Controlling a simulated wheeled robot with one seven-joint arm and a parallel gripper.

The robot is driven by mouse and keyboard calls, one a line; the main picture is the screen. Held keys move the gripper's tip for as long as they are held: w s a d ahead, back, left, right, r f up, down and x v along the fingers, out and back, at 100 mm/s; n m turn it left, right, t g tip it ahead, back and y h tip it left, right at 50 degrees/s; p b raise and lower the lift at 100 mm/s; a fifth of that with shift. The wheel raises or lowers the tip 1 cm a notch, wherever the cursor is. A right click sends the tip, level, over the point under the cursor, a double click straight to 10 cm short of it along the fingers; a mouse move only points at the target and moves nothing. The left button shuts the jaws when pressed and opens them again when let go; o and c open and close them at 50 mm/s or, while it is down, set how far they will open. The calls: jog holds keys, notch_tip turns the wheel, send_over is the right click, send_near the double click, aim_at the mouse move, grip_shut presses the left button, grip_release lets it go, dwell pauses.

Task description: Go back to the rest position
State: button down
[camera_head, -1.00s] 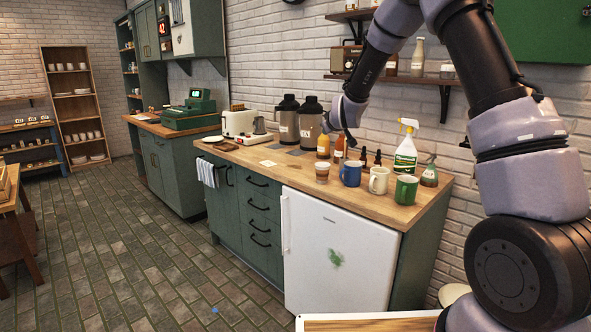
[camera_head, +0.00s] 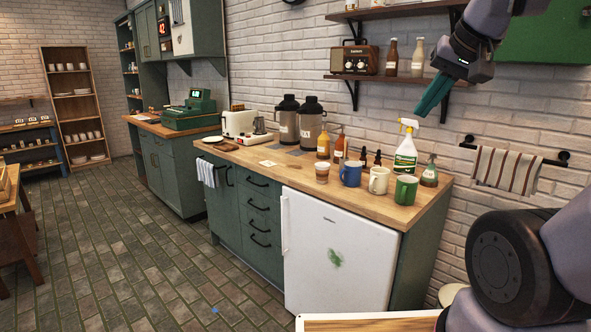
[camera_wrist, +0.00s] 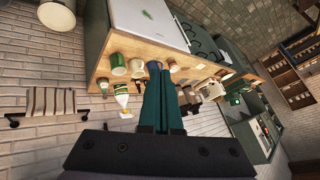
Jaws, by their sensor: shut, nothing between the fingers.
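My gripper (camera_head: 432,95) is in the air above the right end of the counter, in front of the brick wall. Its teal fingers point down and to the left and are shut with nothing between them. In the wrist view the shut fingers (camera_wrist: 161,98) stretch over the image of the counter and mugs, touching nothing that I can make out. My arm comes in from the right edge in the head view.
The wooden counter (camera_head: 300,178) holds mugs, bottles, a spray bottle (camera_head: 406,150) and two flasks. A shelf (camera_head: 385,78) with a radio (camera_head: 358,60) is left of my gripper. A striped towel (camera_head: 507,168) hangs on the wall.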

jog(key=s, duration=0.2)
jog(key=shift+s+d+f+m, duration=0.1)
jog(key=shift+s+f+m, duration=0.2)
dwell(0.7)
